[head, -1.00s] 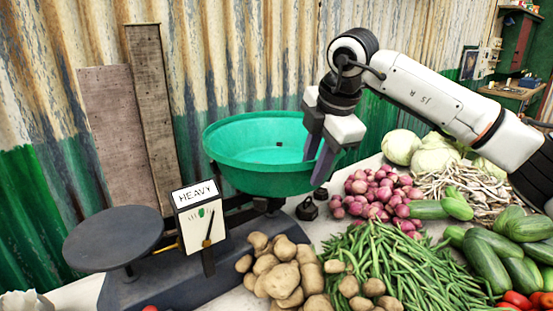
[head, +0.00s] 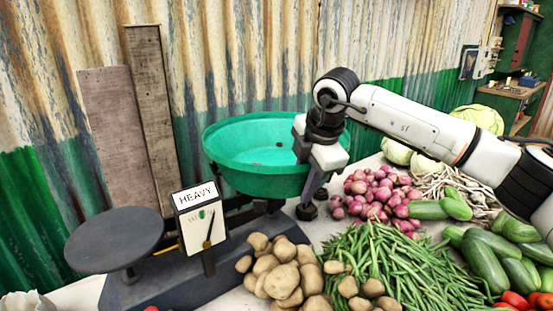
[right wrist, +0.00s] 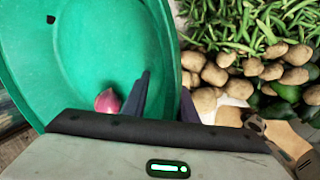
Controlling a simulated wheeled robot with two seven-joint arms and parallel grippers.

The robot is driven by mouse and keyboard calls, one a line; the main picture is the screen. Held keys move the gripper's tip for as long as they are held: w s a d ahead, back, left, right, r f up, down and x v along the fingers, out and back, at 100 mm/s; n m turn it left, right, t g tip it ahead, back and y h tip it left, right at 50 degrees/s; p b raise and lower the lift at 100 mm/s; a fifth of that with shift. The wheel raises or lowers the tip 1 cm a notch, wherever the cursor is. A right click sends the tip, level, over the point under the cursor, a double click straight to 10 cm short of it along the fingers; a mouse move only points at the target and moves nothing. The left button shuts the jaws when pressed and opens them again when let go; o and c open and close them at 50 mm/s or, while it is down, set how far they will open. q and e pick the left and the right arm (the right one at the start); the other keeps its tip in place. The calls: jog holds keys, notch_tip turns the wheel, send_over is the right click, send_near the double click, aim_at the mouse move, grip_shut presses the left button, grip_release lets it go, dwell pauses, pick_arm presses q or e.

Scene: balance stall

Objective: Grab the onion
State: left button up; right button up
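A purple-red onion (right wrist: 107,101) lies inside the green bowl (right wrist: 85,50) of the scale in the right wrist view. In the head view I cannot clearly make out this onion in the bowl (head: 225,150). A pile of similar red onions (head: 375,190) lies on the table to the right of the bowl. My right gripper (head: 308,190) points down at the bowl's right rim. In the right wrist view its two fingers (right wrist: 166,82) are apart with nothing held between them, and the onion is just left of the left finger. My left gripper is not in view.
Potatoes (head: 280,270), green beans (head: 385,265), cucumbers (head: 485,263) and cabbages (head: 397,152) crowd the table. A corrugated wall stands behind.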

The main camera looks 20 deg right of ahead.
jog(key=shift+f+b, duration=0.25)
jog(key=shift+b, duration=0.05)
dwell(0.4)
grip_shut()
